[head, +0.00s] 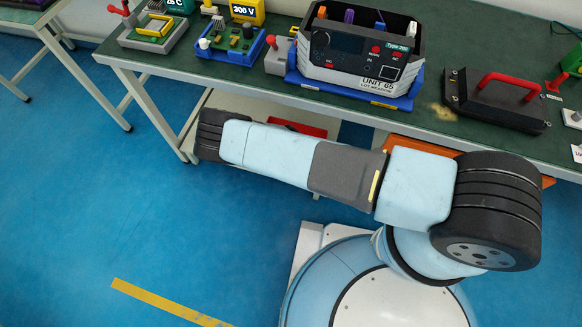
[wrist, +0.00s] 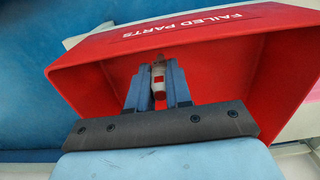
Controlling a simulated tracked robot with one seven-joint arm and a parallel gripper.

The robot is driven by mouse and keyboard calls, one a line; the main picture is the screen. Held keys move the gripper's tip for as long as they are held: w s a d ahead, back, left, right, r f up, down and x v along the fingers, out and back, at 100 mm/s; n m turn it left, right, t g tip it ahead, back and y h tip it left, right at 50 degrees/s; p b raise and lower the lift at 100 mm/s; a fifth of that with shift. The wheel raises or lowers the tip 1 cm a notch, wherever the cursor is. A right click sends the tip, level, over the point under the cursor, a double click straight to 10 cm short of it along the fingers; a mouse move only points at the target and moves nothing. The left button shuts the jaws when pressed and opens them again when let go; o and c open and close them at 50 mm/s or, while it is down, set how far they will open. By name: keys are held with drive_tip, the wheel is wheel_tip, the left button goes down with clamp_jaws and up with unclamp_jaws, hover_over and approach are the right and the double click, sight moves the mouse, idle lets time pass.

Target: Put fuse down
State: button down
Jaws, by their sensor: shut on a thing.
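My gripper (wrist: 158,88) shows in the wrist view, its two blue fingers shut on the fuse (wrist: 158,76). The fuse is a small whitish and red piece, partly hidden between the fingers. Fingers and fuse are over the open red bin (wrist: 215,24), marked "FAILED PARTS" on its rim. I cannot tell how far above the bin's floor the fuse is. In the head view a red part of a bin (head: 297,128) shows below the bench, mostly hidden behind my arm. My gripper is hidden there.
The green bench (head: 425,118) carries a black and white unit (head: 345,58) on a blue base, a black lid-like piece with a red handle (head: 500,95), and small devices at the left. An orange item (head: 420,143) is under the bench. Blue floor (head: 80,200) is clear at left.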

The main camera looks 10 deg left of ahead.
drive_tip(key=shift+f, duration=2)
drive_tip(key=c, duration=1)
unclamp_jaws()
drive_tip(key=shift+c, duration=0.2)
drive_tip(key=shift+r, duration=3.75)
